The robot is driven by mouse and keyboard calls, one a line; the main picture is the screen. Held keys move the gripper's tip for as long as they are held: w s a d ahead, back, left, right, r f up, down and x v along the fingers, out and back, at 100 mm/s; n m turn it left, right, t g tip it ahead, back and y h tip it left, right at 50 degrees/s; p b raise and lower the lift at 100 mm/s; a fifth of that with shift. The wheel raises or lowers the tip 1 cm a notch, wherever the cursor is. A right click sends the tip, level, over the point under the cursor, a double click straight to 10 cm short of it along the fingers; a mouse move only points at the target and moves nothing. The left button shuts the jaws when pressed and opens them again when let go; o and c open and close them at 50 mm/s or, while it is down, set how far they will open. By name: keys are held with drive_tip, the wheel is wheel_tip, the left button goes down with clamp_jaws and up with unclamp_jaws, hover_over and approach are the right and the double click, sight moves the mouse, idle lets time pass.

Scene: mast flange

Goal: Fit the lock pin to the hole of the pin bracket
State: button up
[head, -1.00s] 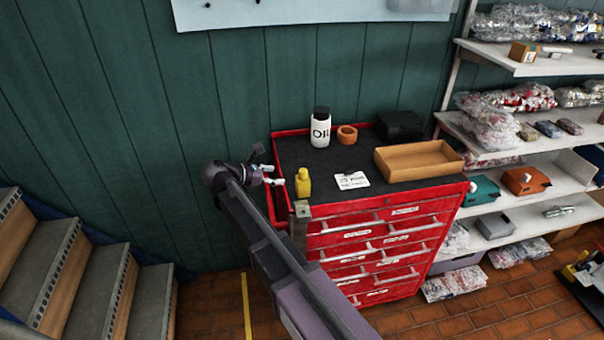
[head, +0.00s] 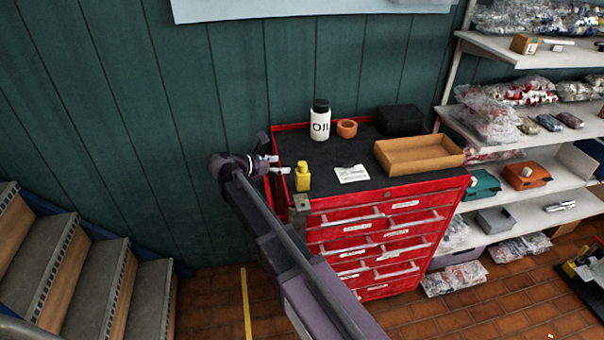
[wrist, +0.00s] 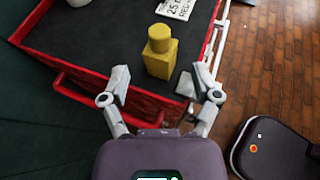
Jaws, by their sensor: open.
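A yellow piece (head: 303,178) with a blocky body and narrower top stands upright at the front left corner of the red cart's dark top. It may be the lock pin; its lower end is not clear. A grey metal block (head: 300,203) at the cart's front left corner looks like the pin bracket; its hole is not clear. In the wrist view a grey piece (wrist: 186,85) shows beside my right finger. My gripper (head: 279,164) is open and empty, left of the yellow piece. In the wrist view my gripper (wrist: 161,80) has its fingers spread, with the yellow piece (wrist: 159,58) ahead between them.
The cart top (head: 365,195) also holds an oil bottle (head: 320,122), an orange ring (head: 347,129), a white card (head: 351,174), an open tan tray (head: 420,165) and a black box (head: 401,121). Shelves stand at right, stairs at left. The cart has a raised red rim.

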sight(299, 165)
drive_tip(key=shift+b+x, duration=0.6)
drive_tip(key=shift+x, duration=1.5)
drive_tip(key=shift+w+d+f+b, duration=0.2)
drive_tip(key=shift+d+f+b, duration=0.1)
drive_tip(key=shift+b+x, duration=0.9)
drive_tip(key=shift+x, duration=1.25)
drive_tip(key=shift+f, duration=0.15)
drive_tip(key=shift+a, duration=0.1)
clamp_jaws()
